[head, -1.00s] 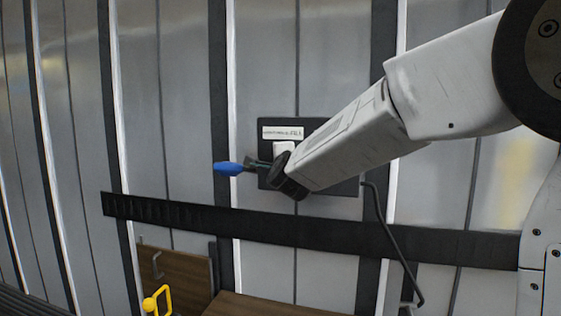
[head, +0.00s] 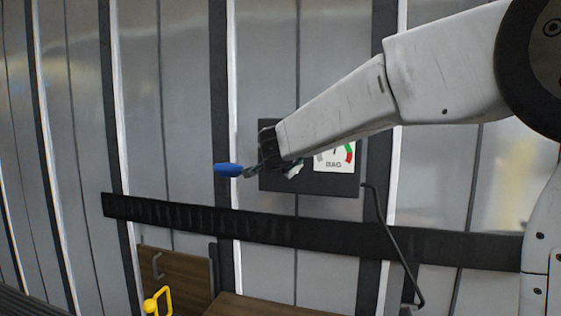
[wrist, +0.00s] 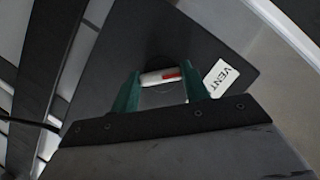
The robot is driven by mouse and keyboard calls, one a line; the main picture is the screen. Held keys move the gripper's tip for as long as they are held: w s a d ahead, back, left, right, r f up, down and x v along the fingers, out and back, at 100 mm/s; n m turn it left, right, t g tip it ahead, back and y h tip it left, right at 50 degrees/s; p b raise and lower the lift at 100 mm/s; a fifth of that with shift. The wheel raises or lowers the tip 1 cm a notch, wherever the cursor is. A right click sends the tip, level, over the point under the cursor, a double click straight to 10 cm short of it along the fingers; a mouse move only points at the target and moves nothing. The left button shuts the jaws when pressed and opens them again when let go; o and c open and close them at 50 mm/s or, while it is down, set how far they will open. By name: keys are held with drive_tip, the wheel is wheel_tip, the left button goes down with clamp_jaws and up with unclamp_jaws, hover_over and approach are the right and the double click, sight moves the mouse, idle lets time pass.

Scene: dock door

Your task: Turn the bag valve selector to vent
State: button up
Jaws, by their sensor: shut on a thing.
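The dark valve panel (head: 315,186) is fixed to the ribbed wall in the head view, partly hidden by my arm. My gripper (wrist: 160,82) is in front of the panel in the wrist view, its two green fingers shut on the selector (wrist: 161,76), a pale bar with a red mark. A white VENT label (wrist: 222,78) is close to the right finger. In the head view, my gripper (head: 260,168) is at the panel's left part. A blue grip (head: 228,170) juts out left there; how it joins the selector is hidden.
A gauge (head: 335,158) marked BAG is on the panel's right. A black rail (head: 180,212) runs below the panel, and a dark cable (head: 392,246) hangs at its right. A yellow handle (head: 157,300) and brown boards (head: 180,275) are low on the left.

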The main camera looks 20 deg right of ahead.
drive_tip(key=shift+n, duration=0.4)
drive_tip(key=o, duration=1)
drive_tip(key=shift+v, duration=3.9)
drive_tip(key=shift+a+r, duration=0.1)
